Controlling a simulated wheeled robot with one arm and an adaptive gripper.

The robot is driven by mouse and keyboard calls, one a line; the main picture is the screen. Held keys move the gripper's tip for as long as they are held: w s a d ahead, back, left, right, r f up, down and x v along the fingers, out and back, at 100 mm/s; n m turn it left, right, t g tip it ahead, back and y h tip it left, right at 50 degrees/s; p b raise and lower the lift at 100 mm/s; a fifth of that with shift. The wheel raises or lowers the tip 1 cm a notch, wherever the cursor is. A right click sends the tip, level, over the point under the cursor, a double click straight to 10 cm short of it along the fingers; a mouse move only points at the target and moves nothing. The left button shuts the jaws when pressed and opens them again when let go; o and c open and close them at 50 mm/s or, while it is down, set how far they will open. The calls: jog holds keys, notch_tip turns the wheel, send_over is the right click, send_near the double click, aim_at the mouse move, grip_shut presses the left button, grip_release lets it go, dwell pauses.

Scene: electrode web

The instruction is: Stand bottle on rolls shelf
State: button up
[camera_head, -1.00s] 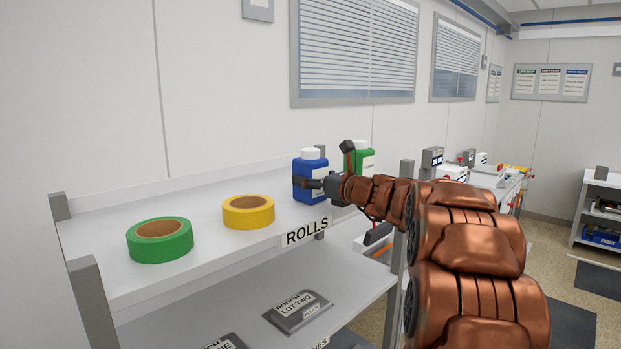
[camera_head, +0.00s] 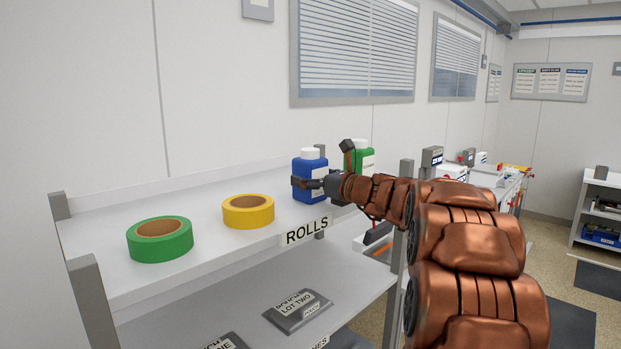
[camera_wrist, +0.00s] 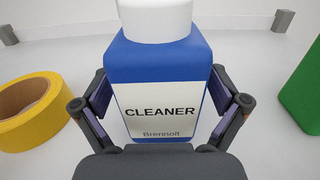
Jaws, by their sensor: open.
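A blue bottle with a white cap (camera_head: 310,172) stands upright on the shelf marked ROLLS (camera_head: 95,240). In the wrist view the blue bottle (camera_wrist: 158,80) carries a white label reading CLEANER. My gripper (camera_head: 308,184) is at the bottle's height. In the wrist view my gripper (camera_wrist: 160,103) is open, with one finger on each side of the bottle. Small gaps seem to show between the fingers and the bottle, though contact at the edges is hard to tell. The bottle's base is partly hidden by my gripper.
A yellow tape roll (camera_head: 248,211) and a green tape roll (camera_head: 160,239) lie to the left on the same shelf. A green bottle (camera_head: 362,158) stands close on the right. A grey pouch marked LOT TWO (camera_head: 297,312) lies on the lower shelf. Grey posts (camera_head: 92,300) mark the shelf corners.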

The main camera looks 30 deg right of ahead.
jog(key=b+v, duration=0.2)
jog(key=v, duration=1)
dwell(0.3)
